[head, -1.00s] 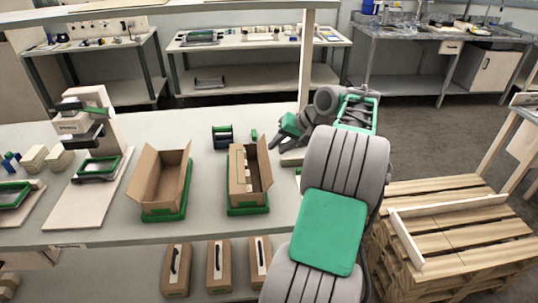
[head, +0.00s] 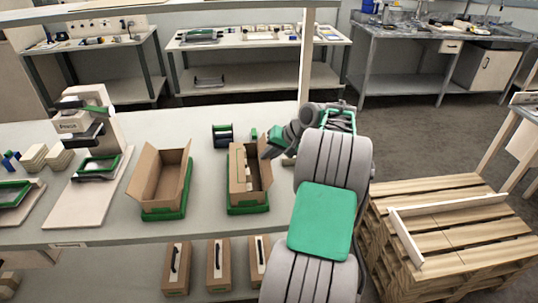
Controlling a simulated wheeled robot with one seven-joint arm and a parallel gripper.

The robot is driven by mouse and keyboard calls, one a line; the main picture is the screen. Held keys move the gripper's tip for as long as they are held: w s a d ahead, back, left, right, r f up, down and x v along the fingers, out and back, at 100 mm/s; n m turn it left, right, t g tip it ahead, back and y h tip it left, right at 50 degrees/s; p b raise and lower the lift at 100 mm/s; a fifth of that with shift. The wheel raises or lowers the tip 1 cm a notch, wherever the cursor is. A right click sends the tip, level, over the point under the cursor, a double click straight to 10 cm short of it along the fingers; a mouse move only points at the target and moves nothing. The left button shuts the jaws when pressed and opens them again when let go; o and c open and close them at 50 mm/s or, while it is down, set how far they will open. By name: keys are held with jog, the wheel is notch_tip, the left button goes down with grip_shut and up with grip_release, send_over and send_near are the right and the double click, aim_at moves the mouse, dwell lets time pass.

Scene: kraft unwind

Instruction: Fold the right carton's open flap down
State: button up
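The right carton (head: 248,184) is brown cardboard and sits in a green tray (head: 247,210) on the bench. Its flap (head: 265,172) stands up along the right side. A paler panel with small dark marks shows at its left side. My gripper (head: 267,153) is at the carton's back right corner, close to the top of the standing flap. I cannot tell whether it touches the flap. The fingers are small and dark, and their gap is not clear.
The left carton (head: 163,178) stands open with raised flaps in its own green tray. A dark spool holder (head: 222,135) stands behind the right carton. A press-like device (head: 90,125) stands at the left. Wooden pallets (head: 450,225) are at the right.

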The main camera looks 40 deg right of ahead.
grip_shut()
dwell(1.0)
